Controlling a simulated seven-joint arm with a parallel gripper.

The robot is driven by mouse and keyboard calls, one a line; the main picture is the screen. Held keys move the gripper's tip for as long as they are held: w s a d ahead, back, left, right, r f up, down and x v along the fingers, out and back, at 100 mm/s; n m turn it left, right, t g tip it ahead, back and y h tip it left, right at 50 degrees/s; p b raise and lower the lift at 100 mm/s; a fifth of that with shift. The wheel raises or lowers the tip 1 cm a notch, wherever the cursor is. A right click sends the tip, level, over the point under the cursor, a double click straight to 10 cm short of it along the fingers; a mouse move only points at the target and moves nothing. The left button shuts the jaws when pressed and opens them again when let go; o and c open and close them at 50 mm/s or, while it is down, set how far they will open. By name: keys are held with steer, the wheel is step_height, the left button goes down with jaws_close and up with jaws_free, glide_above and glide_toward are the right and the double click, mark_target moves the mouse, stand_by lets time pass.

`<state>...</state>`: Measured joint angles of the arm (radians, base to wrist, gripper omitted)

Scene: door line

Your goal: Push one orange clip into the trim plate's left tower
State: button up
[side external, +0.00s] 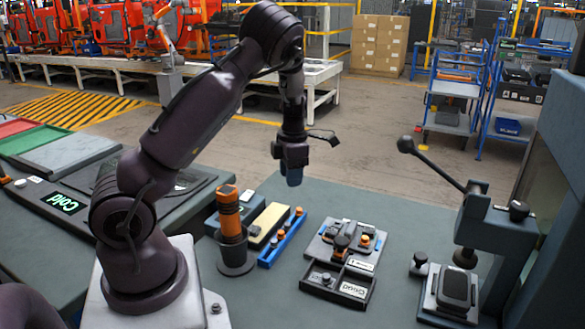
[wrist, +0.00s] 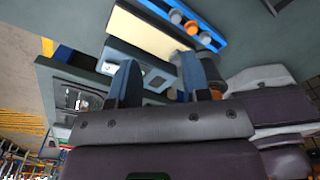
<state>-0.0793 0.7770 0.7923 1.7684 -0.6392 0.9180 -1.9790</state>
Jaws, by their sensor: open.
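The grey trim plate (side external: 327,235) lies on the bench in the side view. Dark raised parts with orange pieces stand on it; I cannot tell clearly which is the left tower. Orange clips (side external: 273,243) sit along a blue rail (side external: 267,262) left of the plate. The rail (wrist: 213,40) also shows at the top of the wrist view, with an orange clip (wrist: 191,27) between greyish pieces. My gripper (side external: 294,180) hangs above the bench, well clear of rail and plate. In the wrist view its blue fingers (wrist: 163,80) are apart with nothing between them.
An orange-topped tool (side external: 230,215) stands in a dark holder left of the rail. A cream block (side external: 268,222) lies beside the rail. A dark labelled tray (side external: 338,285) sits in front of the plate. A lever press (side external: 485,235) stands at the right. Bench behind the plate is clear.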

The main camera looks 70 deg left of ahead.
steer(key=s+d+r+m, duration=0.2)
steer(key=d+r+m, duration=0.2)
steer(key=m, duration=0.5)
steer(key=s+d+r+m+t+h, duration=0.1)
steer(key=d+r+m, duration=0.3)
steer(key=d+m, duration=0.5)
steer(key=s+d+r+m, duration=0.3)
steer(key=d+m, duration=0.3)
steer(key=m, duration=0.4)
steer(key=shift+s+d+r+t, duration=0.25)
steer(key=shift+r+t, duration=0.15)
steer(key=shift+r, duration=0.15)
steer(key=s+d+r+m+t+y, duration=0.1)
steer(key=s+d+r+m+t, duration=0.3)
steer(key=s+d+r+m, duration=0.2)
step_height(320, 180, up, 2)
steer(key=shift+s+d+m, duration=0.15)
steer(key=shift+d+m, duration=0.1)
steer(key=shift+m, duration=0.65)
